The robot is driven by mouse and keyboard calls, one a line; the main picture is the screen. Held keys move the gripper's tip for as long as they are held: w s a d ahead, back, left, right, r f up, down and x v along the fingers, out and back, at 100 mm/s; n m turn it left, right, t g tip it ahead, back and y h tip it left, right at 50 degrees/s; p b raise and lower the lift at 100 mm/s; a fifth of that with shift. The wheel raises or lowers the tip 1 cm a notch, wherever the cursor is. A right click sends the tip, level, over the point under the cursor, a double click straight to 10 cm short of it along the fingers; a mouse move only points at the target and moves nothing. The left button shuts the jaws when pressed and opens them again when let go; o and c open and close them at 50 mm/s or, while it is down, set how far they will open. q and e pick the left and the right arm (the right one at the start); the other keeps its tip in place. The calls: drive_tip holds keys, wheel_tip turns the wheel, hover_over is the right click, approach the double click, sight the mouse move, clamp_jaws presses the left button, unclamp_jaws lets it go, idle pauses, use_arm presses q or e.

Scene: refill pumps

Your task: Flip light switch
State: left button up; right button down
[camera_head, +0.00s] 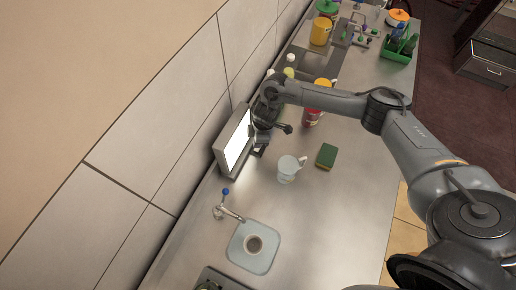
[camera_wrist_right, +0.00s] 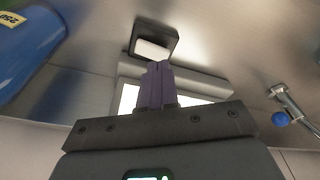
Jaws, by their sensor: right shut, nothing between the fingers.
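The light switch, a dark box with a white rocker (camera_wrist_right: 152,48), is near the top middle of the right wrist view. My right gripper (camera_wrist_right: 160,68) is shut and empty, its fingertips just beside the rocker; I cannot tell whether they touch. In the head view the right gripper (camera_head: 262,134) is beside the glowing light panel (camera_head: 236,145), which leans by the tiled wall. The gripper largely hides the switch there. The panel's bright face (camera_wrist_right: 128,97) also shows behind the fingers in the wrist view. My left gripper is not in view.
A pale mug (camera_head: 287,169) and a green sponge (camera_head: 326,156) stand on the steel counter right of the panel. A sink (camera_head: 252,247) and a blue-handled tap (camera_head: 225,202) are nearer. Bottles and a red can (camera_head: 312,117) stand behind. A blue container (camera_wrist_right: 35,45) is left in the wrist view.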

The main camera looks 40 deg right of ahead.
drive_tip(key=shift+f, duration=0.3)
drive_tip(key=shift+f+b, duration=0.5)
drive_tip(key=shift+f, duration=0.25)
idle(0.4)
drive_tip(key=shift+r, duration=0.15)
drive_tip(key=shift+r+p, duration=0.75)
drive_tip(key=shift+p, duration=0.25)
wheel_tip(320, 180, up, 5)
drive_tip(key=p, duration=0.5)
drive_tip(key=shift+p, duration=0.35)
drive_tip(key=shift+r, duration=0.15)
drive_tip(key=shift+s, duration=0.1)
